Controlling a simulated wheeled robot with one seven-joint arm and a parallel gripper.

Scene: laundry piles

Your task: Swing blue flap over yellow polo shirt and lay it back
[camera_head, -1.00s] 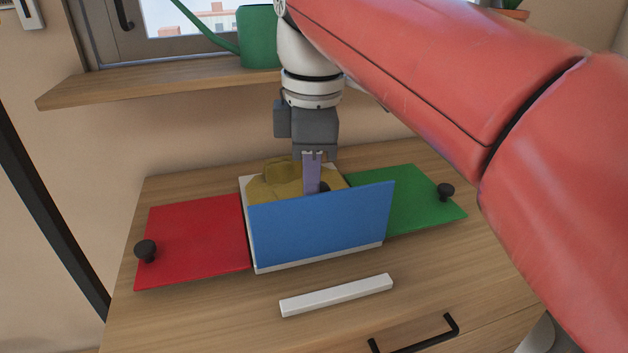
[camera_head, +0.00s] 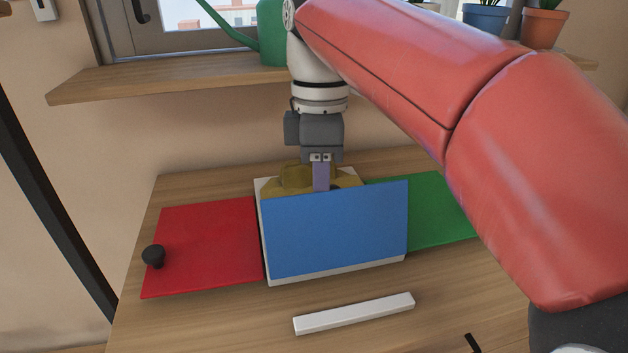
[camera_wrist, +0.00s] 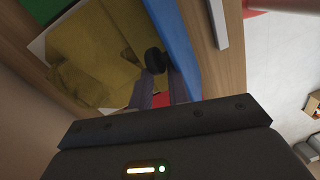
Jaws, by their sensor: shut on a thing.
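The blue flap (camera_head: 336,232) stands raised at the front edge of a white-edged base, its broad face toward the head camera. The yellow polo shirt (camera_head: 291,178) lies folded on the base behind it, partly hidden by the flap. The shirt also shows in the wrist view (camera_wrist: 95,70), with the flap (camera_wrist: 176,42) beside it. My gripper (camera_head: 321,188) is behind the flap's upper edge. In the wrist view its fingers (camera_wrist: 160,90) are shut at the flap's black knob (camera_wrist: 156,60); the exact contact is partly hidden.
A red flap (camera_head: 205,248) with a black knob (camera_head: 153,256) lies flat on the left. A green flap (camera_head: 435,215) lies on the right, partly behind my arm. A white bar (camera_head: 354,314) lies in front on the wooden top. A shelf (camera_head: 160,82) runs behind.

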